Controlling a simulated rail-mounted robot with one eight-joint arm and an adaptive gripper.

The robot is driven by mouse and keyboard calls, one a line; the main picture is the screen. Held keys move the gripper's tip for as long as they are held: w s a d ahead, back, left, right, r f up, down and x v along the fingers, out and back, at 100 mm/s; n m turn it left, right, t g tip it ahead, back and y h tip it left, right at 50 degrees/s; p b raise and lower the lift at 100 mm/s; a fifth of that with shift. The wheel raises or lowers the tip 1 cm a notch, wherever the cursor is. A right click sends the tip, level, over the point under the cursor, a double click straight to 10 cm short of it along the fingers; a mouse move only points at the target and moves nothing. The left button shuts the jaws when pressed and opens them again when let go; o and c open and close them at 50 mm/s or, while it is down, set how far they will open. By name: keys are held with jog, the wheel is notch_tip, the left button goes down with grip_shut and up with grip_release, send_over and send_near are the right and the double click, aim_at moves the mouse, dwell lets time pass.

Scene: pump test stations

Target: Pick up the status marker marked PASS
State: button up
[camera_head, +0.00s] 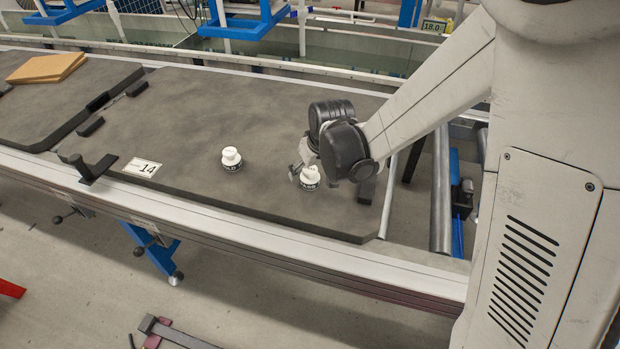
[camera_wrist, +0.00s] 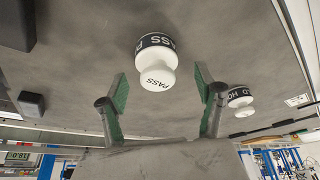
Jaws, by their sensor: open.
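The PASS marker (camera_wrist: 157,66) is a white knob-shaped piece with a dark lettered band, and PASS also shows on its end face. It stands on the dark mat in the head view (camera_head: 310,178), right at my gripper (camera_head: 304,165). In the wrist view my gripper (camera_wrist: 162,80) is open, with one green-padded finger on each side of the marker. Gaps show between the fingers and the marker. A second white marker (camera_wrist: 240,100), its band partly reading HO, lies outside the right finger; it stands left of my gripper in the head view (camera_head: 231,158).
A label card reading 14 (camera_head: 142,167) and a black bracket (camera_head: 88,168) are at the mat's left front edge. Small black blocks (camera_head: 90,126) lie farther left. Orange-tan boards (camera_head: 45,68) lie far left. The mat (camera_head: 200,105) behind the markers is clear.

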aim_at(308, 173)
jog(key=b+x, duration=0.1)
jog(key=x, duration=0.3)
jog(key=shift+d, duration=0.15)
jog(key=shift+r, duration=0.1)
jog(key=shift+c, duration=0.4)
jog(key=c, duration=1.3)
jog(key=shift+o, duration=0.2)
jog(key=shift+r, duration=0.1)
